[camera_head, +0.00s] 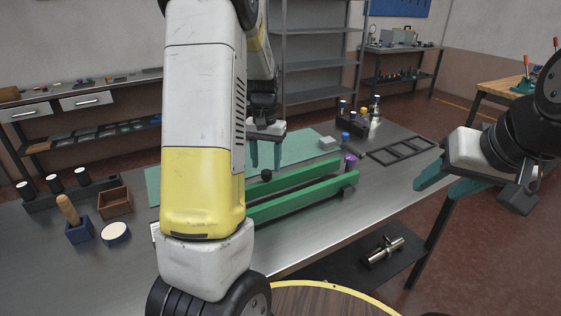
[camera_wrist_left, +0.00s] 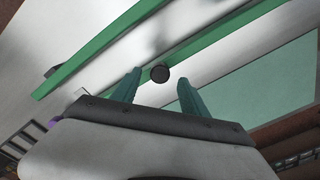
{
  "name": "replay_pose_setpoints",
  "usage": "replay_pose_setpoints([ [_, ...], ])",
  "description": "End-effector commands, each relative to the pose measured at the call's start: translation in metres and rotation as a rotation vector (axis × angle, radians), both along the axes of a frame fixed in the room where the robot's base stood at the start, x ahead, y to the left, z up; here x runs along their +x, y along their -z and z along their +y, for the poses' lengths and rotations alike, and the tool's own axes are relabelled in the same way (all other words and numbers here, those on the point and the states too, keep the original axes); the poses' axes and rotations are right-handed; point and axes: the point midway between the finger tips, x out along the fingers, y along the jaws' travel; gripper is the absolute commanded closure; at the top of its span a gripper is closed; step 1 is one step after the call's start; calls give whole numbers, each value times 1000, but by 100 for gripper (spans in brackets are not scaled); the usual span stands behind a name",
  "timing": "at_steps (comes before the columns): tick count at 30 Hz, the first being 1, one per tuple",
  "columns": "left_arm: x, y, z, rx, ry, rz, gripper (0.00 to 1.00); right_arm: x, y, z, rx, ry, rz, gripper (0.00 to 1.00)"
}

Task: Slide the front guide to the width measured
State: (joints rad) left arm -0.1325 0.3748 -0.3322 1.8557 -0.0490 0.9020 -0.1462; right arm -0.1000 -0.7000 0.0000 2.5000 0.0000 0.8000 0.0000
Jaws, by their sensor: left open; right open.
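The front guide (camera_head: 302,200) is a long green bar lying on the metal table, roughly parallel to the rear green guide (camera_head: 300,177). My arm hides their left ends. In the left wrist view, the front guide (camera_wrist_left: 100,46) crosses the upper left, and the rear guide (camera_wrist_left: 205,45) passes beyond my fingertips. A round black knob (camera_head: 266,175) sits by the rear guide. My left gripper (camera_head: 266,160) is open and empty above this knob, which appears between its fingertips in the wrist view (camera_wrist_left: 160,73). My right gripper (camera_head: 437,186) is open and empty, off the table's right side.
A green mat (camera_head: 302,146) lies behind the guides. Purple (camera_head: 350,162) and blue-capped (camera_head: 345,137) items stand near their right end. A dark slotted frame (camera_head: 402,148) lies at right. A wooden box (camera_head: 114,203) and blue holder (camera_head: 79,232) stand at left.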

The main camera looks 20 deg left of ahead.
Motion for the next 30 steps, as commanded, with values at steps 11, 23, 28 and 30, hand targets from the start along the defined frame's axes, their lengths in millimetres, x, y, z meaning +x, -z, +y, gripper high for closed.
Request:
replay_pose_setpoints([
  [11,0,29,0,0,1,-1,48,0,0,0,0,0,0,51],
  [23,0,28,0,0,0,-1,93,0,0,0,0,0,0,51],
  [28,0,28,0,0,0,-1,100,0,0,0,0,0,0,51],
  [30,0,28,0,0,0,-1,100,0,0,0,0,0,0,51],
])
